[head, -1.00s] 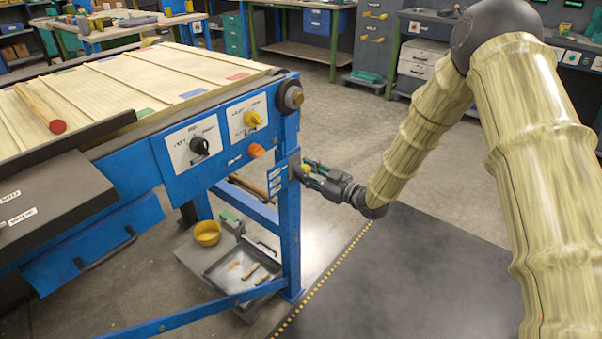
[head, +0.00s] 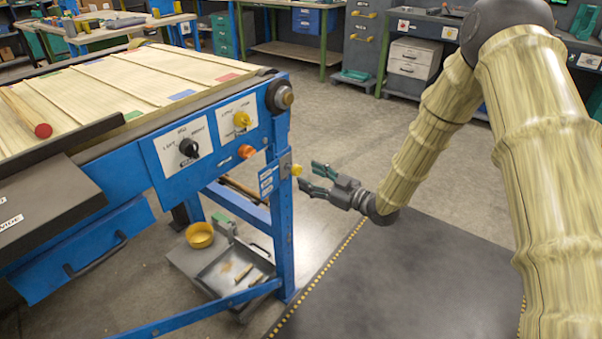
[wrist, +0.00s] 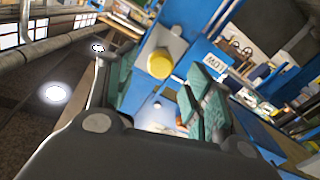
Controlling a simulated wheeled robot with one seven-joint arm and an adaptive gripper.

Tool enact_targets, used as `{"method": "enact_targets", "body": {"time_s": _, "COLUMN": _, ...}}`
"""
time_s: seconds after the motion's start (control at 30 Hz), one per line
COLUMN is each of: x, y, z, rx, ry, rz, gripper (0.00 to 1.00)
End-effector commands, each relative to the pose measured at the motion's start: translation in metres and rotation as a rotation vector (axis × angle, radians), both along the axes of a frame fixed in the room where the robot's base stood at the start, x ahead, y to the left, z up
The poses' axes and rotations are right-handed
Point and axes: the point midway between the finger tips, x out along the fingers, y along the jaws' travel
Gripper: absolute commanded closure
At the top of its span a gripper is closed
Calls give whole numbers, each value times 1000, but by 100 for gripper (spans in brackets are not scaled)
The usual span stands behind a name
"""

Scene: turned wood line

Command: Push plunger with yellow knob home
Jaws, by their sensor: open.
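The plunger with the yellow knob (head: 296,169) sticks out from a small plate on the side of the blue bench leg. My gripper (head: 308,177) is open and empty just to the right of the knob, pointing at the leg, with a small gap between. In the wrist view the yellow knob (wrist: 160,64) lies ahead of and between the green-padded fingers of my gripper (wrist: 155,88). The fingers do not appear to touch it. How far the plunger stands out is hard to tell.
The blue bench (head: 165,165) carries a yellow selector knob (head: 242,119), a black selector knob (head: 189,148) and an orange button (head: 246,151) near the plunger. The floor right of the leg is clear.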

Motion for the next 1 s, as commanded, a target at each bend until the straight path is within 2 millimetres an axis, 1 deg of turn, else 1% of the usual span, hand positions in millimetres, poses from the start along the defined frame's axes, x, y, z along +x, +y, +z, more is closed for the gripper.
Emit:
{"method": "enact_targets", "body": {"time_s": 0.03, "x": -7, "y": -8, "z": 0, "rx": 1, "ry": 2, "rz": -1, "gripper": 48}}
{"method": "enact_targets", "body": {"time_s": 0.1, "x": -14, "y": -18, "z": 1, "rx": 1, "ry": 0, "rz": -2, "gripper": 48}}
{"method": "enact_targets", "body": {"time_s": 0.2, "x": -25, "y": -29, "z": 1, "rx": 0, "ry": 0, "rz": -1, "gripper": 48}}
{"method": "enact_targets", "body": {"time_s": 0.4, "x": -38, "y": -45, "z": 0, "rx": 0, "ry": 0, "rz": 0, "gripper": 48}}
{"method": "enact_targets", "body": {"time_s": 0.6, "x": -42, "y": -49, "z": 1, "rx": 1, "ry": -1, "rz": 0, "gripper": 48}}
{"method": "enact_targets", "body": {"time_s": 1.0, "x": -43, "y": -49, "z": -1, "rx": 0, "ry": 3, "rz": -1, "gripper": 48}}
